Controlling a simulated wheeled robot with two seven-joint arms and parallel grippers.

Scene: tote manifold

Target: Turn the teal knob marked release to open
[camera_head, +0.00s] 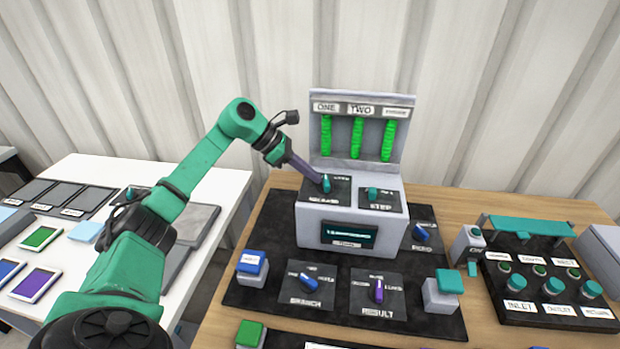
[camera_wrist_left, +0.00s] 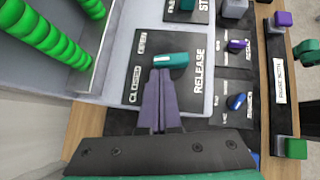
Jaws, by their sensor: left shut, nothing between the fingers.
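The teal release knob (camera_head: 326,183) sits on a dark plate on the left of the grey console's sloped top. In the left wrist view the knob (camera_wrist_left: 171,60) lies lengthwise across the picture, beside the word RELEASE, with small position labels at its other end. My left gripper (camera_head: 317,178) reaches down to it from the upper left. In the left wrist view the purple-grey fingers (camera_wrist_left: 161,74) are shut together, empty, with their tips right at the knob's lower side. I cannot tell whether they touch it. My right gripper is not in view.
A second teal knob (camera_head: 373,193), marked STEP, sits to the right on the console (camera_head: 350,257). Green columns (camera_head: 357,138) stand in the back panel. Blue (camera_head: 303,281) and purple (camera_head: 379,290) knobs lie in front. A button panel (camera_head: 540,295) is at the right.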

